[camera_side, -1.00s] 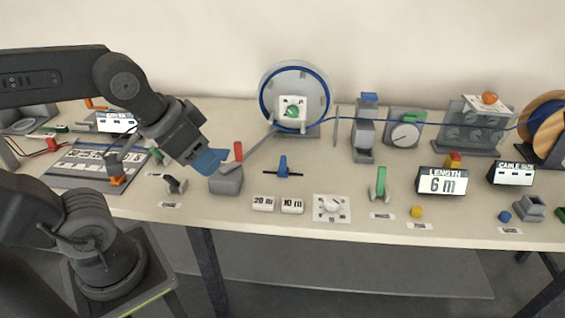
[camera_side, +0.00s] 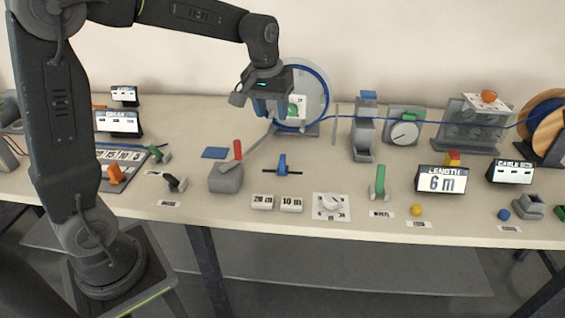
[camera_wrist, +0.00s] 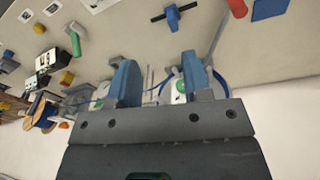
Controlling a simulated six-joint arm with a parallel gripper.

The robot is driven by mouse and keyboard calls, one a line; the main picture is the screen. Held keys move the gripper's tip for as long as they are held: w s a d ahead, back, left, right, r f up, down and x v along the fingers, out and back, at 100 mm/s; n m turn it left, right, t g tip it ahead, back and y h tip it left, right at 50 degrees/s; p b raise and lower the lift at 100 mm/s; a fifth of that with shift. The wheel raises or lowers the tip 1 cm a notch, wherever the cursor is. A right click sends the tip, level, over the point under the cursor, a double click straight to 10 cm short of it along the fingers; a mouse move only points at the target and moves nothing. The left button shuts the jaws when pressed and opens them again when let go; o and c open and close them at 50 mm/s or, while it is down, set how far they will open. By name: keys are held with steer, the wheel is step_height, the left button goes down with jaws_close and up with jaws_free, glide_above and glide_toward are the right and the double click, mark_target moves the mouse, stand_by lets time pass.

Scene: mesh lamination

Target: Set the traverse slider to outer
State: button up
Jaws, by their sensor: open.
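A blue slider knob (camera_side: 282,165) sits on a thin black rail (camera_side: 295,173) near the middle of the table; it looks like the traverse slider, though no label is readable on it. The knob is near the middle of the rail. It also shows at the top of the wrist view (camera_wrist: 173,16). My gripper (camera_side: 271,108) is raised above and behind the slider, in front of the blue-rimmed reel (camera_side: 325,100). In the wrist view its blue fingers (camera_wrist: 158,78) are apart, with nothing held between them.
A grey block with a red handle (camera_side: 226,178) stands left of the slider. The 20 m and 10 m buttons (camera_side: 277,203) and a white dial (camera_side: 331,205) lie in front. A green lever (camera_side: 380,182) stands to the right. A blue cable runs right from the reel.

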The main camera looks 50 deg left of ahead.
mark_target(283, 157)
steer(key=w+a+f+n+g, duration=0.25)
steer(key=w+a+f, duration=0.25)
steer(key=w+f, duration=0.25)
steer(key=shift+t, duration=0.35)
step_height(283, 157, down, 14)
steer(key=shift+s+a+f, duration=0.1)
steer(key=shift+a+f, duration=0.05)
jaws_close()
